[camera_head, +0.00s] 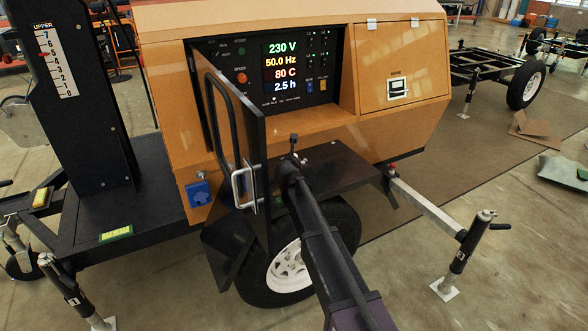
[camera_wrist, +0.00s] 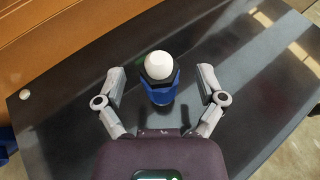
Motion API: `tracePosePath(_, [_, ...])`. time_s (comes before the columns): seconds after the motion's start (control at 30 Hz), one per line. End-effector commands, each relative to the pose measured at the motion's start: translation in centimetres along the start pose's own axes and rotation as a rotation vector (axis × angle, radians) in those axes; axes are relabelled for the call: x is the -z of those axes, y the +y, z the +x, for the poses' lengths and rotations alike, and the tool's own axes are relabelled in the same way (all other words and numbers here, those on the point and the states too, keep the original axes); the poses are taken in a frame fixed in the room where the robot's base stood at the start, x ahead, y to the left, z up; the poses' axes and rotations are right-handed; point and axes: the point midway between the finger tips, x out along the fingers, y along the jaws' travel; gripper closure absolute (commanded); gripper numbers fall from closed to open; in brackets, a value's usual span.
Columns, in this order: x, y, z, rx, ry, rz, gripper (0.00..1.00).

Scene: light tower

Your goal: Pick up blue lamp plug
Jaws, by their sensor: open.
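The blue lamp plug (camera_wrist: 160,91), with a white rounded top and a dark band, stands on the black shelf (camera_wrist: 62,108) in the wrist view. My gripper (camera_wrist: 161,76) is open, with one grey finger to the left of the plug and one to the right. Gaps show between the fingers and the plug, so it is not gripped. In the head view my arm reaches to the shelf beside the orange generator, and I cannot make out the plug clearly there.
An open panel door with a handle (camera_head: 241,187) stands just left of my arm. A blue socket (camera_head: 198,193) is on the orange housing (camera_head: 165,95). The lit display panel (camera_head: 285,70) is behind. A wheel (camera_head: 290,268) is under the shelf. A jack leg (camera_head: 465,250) stands at right.

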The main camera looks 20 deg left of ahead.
Motion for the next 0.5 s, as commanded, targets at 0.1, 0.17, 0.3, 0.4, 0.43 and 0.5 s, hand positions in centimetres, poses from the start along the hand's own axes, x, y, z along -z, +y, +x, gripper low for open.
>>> tracePosePath(0.1, [0.04, 0.03, 0.88, 0.0, 0.0, 0.0, 0.11])
tracePosePath(0.17, [0.01, 0.03, 0.96, 0.0, 0.0, 0.0, 0.11])
tracePosePath(0.3, [-0.02, 0.01, 0.9, 0.0, 0.0, 0.0, 0.11])
tracePosePath(0.4, [-0.02, 0.01, 0.89, 0.0, 0.0, 0.0, 0.11])
tracePosePath(0.43, [-0.02, 0.01, 0.89, 0.0, 0.0, 0.0, 0.11])
tracePosePath(0.5, [-0.01, 0.01, 0.89, -0.001, 0.0, 0.0, 0.11])
